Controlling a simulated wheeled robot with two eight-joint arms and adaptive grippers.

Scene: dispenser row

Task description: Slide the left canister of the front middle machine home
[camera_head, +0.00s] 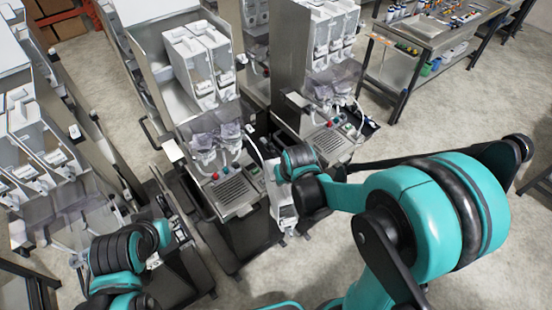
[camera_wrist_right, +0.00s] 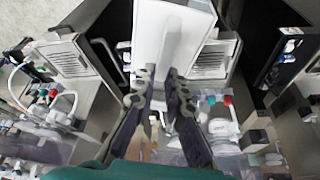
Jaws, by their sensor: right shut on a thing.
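The front middle machine (camera_head: 148,45) stands left of centre in the head view, with white canisters (camera_head: 203,68) seated in its upper bay. A bare gap shows in the bay left of them. My right gripper (camera_wrist_right: 160,82) is shut on a white canister (camera_wrist_right: 172,28), which fills the top middle of the wrist view. In the head view this canister (camera_head: 283,205) hangs low, in front and to the right of the machine, apart from its bay. My right wrist hides part of it.
Another machine (camera_head: 322,130) with white canisters stands to the right. A further machine (camera_head: 35,165) is at the left edge. A metal bench (camera_head: 445,42) with small items stands at the back right. Clear floor (camera_head: 390,150) lies right of the machines.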

